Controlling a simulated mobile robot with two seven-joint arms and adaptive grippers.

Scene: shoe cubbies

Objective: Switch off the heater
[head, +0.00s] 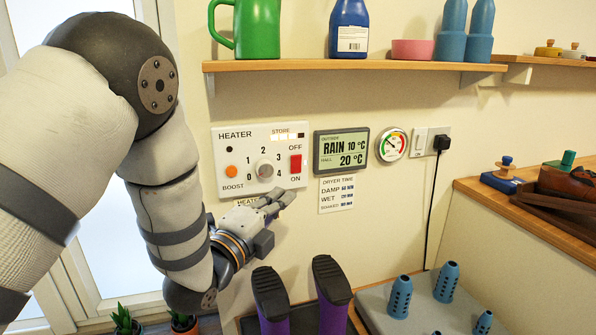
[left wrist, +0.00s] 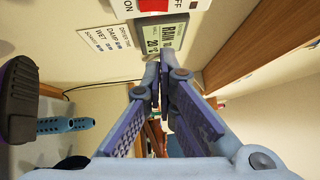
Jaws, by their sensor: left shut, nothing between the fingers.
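The white heater panel (head: 225,160) is on the wall under the shelf, with a grey dial (head: 264,170), an orange boost button (head: 232,172) and a red switch (head: 296,164). The switch has OFF above it and ON below it; I cannot tell which way it is tipped. My left gripper (head: 285,197) is shut and empty, just below the switch and the ON label, apparently not touching the switch. In the left wrist view the shut fingers (left wrist: 155,78) are in the middle, and the red switch (left wrist: 153,5) is cut off at the top edge. My right gripper is not in view.
A weather display (head: 341,150), a dryer-time card (head: 336,194) and a round gauge (head: 391,145) are right of the panel. Purple boots (head: 331,280) stand upside down below. A plug cord hangs at right.

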